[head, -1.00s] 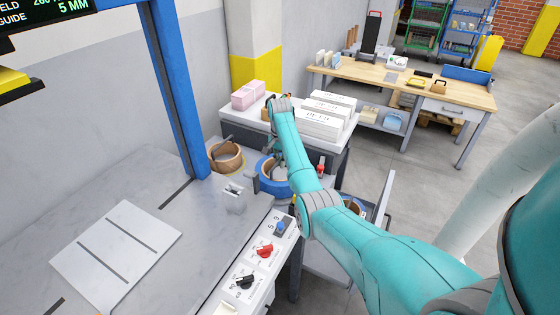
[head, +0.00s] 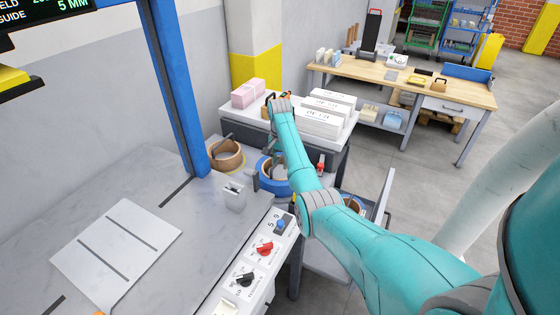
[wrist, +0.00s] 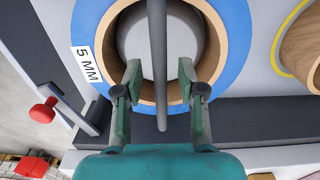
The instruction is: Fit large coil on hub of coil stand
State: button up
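The large coil (wrist: 235,60) is a blue ring with a brown core and a "5 MM" label, seen from above in the wrist view. In the head view this coil (head: 264,183) is partly hidden behind my arm. A pale grey round surface (wrist: 184,42) shows inside its core. A grey bar (wrist: 158,60) crosses the core opening and runs between my fingers. My gripper (wrist: 159,75) is open, its two fingers apart over the near part of the core, with a gap to the bar on each side. I cannot tell whether the fingers touch the core.
A brown coil (head: 226,157) stands left of the blue one; its edge (wrist: 303,50) shows at right in the wrist view. A red knob (wrist: 44,110) sits left of the gripper. A control panel (head: 256,262) and blue post (head: 180,95) are nearby.

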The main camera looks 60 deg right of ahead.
jog(key=shift+w+r, duration=0.1)
jog(key=shift+r, duration=3.75)
